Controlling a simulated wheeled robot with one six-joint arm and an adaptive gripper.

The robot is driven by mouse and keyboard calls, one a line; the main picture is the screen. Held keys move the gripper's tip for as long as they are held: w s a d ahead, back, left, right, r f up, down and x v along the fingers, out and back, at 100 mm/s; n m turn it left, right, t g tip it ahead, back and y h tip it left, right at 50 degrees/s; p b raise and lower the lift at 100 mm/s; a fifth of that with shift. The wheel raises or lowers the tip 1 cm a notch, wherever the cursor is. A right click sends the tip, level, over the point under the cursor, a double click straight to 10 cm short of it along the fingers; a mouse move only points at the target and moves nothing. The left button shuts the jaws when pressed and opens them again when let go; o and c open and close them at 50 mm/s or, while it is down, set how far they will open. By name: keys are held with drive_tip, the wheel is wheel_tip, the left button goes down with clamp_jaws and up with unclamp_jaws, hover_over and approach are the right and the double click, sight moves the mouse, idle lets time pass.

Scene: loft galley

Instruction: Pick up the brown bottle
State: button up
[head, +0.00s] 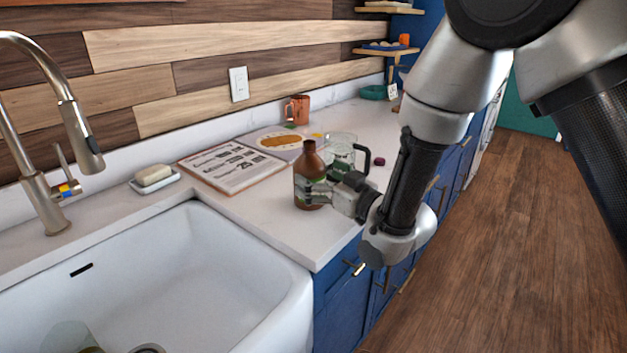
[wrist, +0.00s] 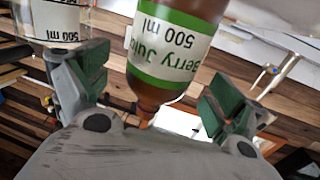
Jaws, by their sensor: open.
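The brown bottle (head: 309,160) stands upright on the white counter near its front edge, right of the sink. In the wrist view the bottle (wrist: 176,50) appears upside down, with a white and green label reading "Berry Juice 500 ml". My gripper (head: 318,192) is at the bottle's side, low on its body. In the wrist view my gripper (wrist: 150,85) is open, with one green-padded finger on each side of the bottle and gaps between pads and bottle. The fingers hide part of the label in the head view.
A clear glass jug (head: 341,150) with a dark handle stands close behind the bottle. A printed board (head: 235,166) lies to the left, and an orange mug (head: 298,109) stands at the back. The white sink (head: 200,265) opens at front left.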

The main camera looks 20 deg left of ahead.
drive_tip(key=x, duration=0.3)
drive_tip(key=shift+w+a, duration=0.2)
drive_tip(key=shift+a, duration=0.1)
drive_tip(key=shift+c, duration=0.4)
drive_tip(key=c, duration=1.6)
